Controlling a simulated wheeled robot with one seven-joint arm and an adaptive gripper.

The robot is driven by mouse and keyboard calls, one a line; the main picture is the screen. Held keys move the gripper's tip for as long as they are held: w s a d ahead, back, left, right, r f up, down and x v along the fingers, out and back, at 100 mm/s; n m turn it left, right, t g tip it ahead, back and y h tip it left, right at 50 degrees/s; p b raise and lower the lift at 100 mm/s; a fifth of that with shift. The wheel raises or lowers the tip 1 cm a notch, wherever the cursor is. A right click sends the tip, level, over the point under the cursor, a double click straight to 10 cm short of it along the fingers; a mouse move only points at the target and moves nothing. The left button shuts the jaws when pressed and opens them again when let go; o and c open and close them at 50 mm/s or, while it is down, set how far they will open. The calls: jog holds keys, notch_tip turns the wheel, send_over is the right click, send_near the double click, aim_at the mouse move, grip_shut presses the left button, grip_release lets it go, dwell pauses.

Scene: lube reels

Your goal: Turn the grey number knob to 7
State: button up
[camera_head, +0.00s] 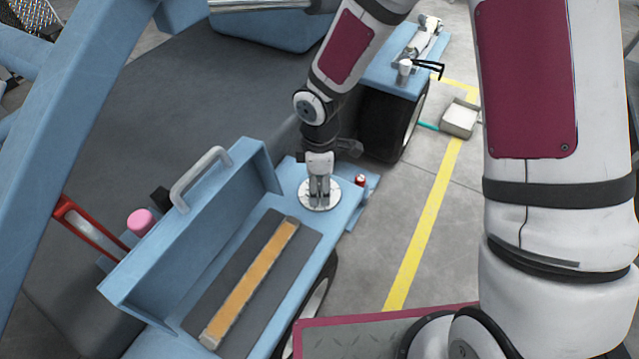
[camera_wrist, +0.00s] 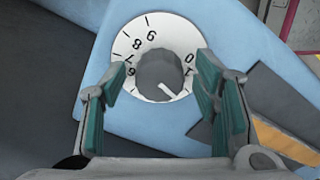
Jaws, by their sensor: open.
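The grey knob (camera_wrist: 160,76) sits in the middle of a white number dial (camera_wrist: 185,37) in the wrist view. The digits look upside down; 6, 7, 8 and 9 run down the left side, and 0 and 1 are at the right. My gripper (camera_wrist: 160,82) is open, with one teal-padded finger on each side of the knob and a gap to it. In the head view my gripper (camera_head: 319,192) points down over the dial (camera_head: 320,206) and hides the knob.
The dial is on a blue cart top (camera_head: 345,212). A small red object (camera_head: 360,180) stands just right of it. A blue tray with a handle (camera_head: 200,178) and an orange strip (camera_head: 252,280) lie to the left and front. A pink knob (camera_head: 140,222) is farther left.

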jog(key=shift+c, duration=0.5)
jog(key=c, duration=1.1)
jog(key=shift+o, duration=0.2)
jog(key=shift+m, duration=0.3)
